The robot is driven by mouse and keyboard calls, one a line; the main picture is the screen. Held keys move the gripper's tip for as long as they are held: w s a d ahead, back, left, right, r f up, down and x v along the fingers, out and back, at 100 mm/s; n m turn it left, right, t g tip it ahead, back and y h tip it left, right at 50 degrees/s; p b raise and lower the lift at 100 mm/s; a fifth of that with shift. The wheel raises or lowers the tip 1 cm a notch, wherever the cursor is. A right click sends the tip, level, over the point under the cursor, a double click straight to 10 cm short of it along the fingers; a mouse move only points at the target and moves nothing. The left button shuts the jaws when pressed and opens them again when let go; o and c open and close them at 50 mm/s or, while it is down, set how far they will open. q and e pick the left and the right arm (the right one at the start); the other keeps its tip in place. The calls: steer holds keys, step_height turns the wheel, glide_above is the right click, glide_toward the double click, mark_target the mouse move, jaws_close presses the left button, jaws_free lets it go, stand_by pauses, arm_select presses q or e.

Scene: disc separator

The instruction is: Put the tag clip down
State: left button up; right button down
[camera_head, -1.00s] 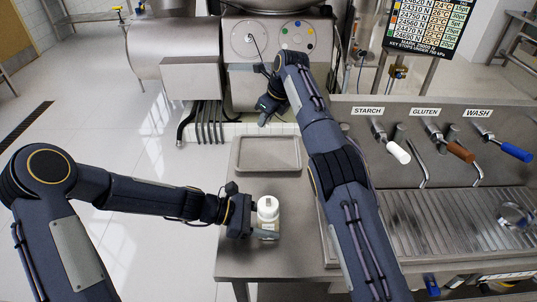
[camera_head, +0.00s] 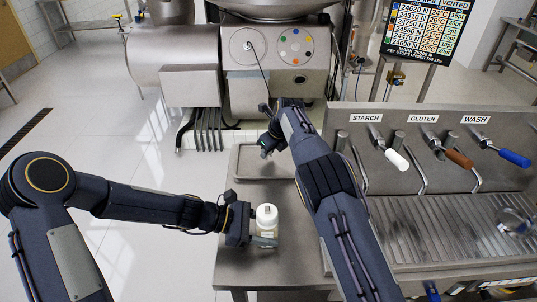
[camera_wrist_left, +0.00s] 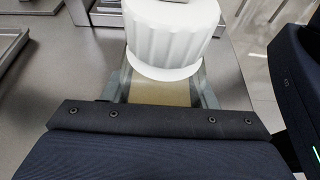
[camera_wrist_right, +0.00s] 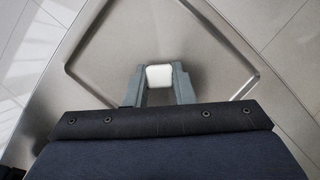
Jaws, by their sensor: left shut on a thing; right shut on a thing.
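The tag clip shows as a small white block (camera_wrist_right: 159,76) between the fingertips of my right gripper (camera_wrist_right: 158,88) in the right wrist view. That gripper is shut on it. In the head view my right gripper (camera_head: 266,147) is over the far part of a shallow metal tray (camera_head: 235,163); the clip is too small to make out there. I cannot tell whether the clip touches the tray floor. My left gripper (camera_head: 262,238) is shut on a white-capped bottle (camera_head: 267,217) at the near part of the metal table; its ribbed cap (camera_wrist_left: 170,35) fills the top of the left wrist view.
The metal table (camera_head: 235,262) is bare around the bottle. A sink unit with STARCH, GLUTEN and WASH taps (camera_head: 397,160) stands to the right. A large machine (camera_head: 290,75) with a dial and coloured dots stands behind the tray.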

steer(key=shift+f, duration=0.85)
steer(key=c, duration=1.2)
jaws_free()
steer(key=shift+f, duration=0.15)
steer(key=shift+c, duration=0.2)
steer(key=v, duration=0.7)
steer(key=shift+r, duration=0.35)
